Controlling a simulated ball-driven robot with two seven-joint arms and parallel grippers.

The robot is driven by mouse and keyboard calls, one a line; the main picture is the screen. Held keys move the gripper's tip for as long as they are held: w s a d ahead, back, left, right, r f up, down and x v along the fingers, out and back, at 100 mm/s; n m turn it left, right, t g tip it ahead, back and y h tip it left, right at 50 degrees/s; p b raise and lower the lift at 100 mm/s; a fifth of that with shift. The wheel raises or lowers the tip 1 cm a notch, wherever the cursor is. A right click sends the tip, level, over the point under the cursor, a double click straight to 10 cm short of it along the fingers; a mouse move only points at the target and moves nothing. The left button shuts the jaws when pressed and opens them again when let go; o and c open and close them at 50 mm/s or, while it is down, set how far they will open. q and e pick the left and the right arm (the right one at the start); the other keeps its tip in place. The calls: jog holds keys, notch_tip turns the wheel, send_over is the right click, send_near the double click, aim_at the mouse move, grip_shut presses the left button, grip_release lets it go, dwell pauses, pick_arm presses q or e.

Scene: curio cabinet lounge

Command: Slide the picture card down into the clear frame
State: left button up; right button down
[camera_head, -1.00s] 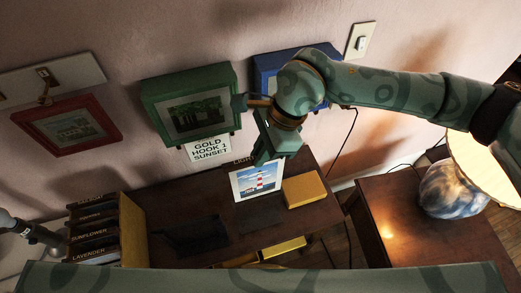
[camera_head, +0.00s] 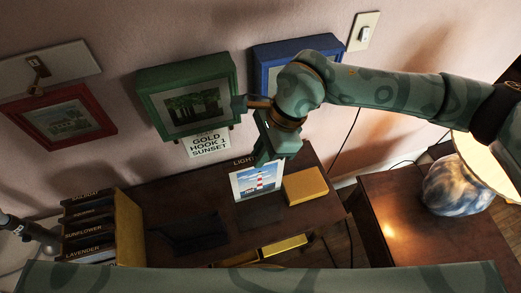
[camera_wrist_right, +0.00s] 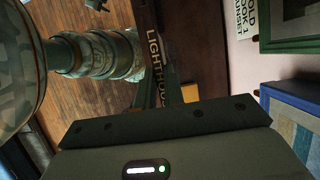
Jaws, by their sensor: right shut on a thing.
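The picture card (camera_head: 257,181) shows a red-and-white striped lighthouse under a blue sky. It stands nearly upright above the dark table in the head view. My right gripper (camera_head: 263,158) is shut on its top edge from above. In the right wrist view the card's label strip (camera_wrist_right: 154,50) reads "LIGHTHOU", the rest hidden. A gold-edged piece (camera_head: 270,250) at the table's front may be the clear frame, but I cannot tell; it is partly hidden by a green part of mine. The card is apart from it. My left gripper is not in view.
A card rack (camera_head: 128,230) with labelled slots stands at left. A yellow box (camera_head: 305,186) sits beside the card. Green (camera_head: 186,97), blue (camera_head: 268,77) and red (camera_head: 66,122) frames hang on the wall. A lamp (camera_head: 455,186) stands on the right table.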

jog(key=b, duration=0.6)
send_over(261, 186)
jog(key=shift+w+f, duration=0.1)
jog(key=shift+f, duration=3.85)
jog(key=shift+a+f+b, duration=0.1)
jog(key=shift+f+b, duration=2.65)
jog(key=shift+f, duration=1.1)
jog(key=c, duration=1.4)
grip_release()
jog(key=shift+c, duration=0.2)
jog(key=shift+r, duration=0.1)
jog(key=p+v, duration=0.1)
jog(key=v, duration=1.5)
jog(key=shift+r, duration=0.15)
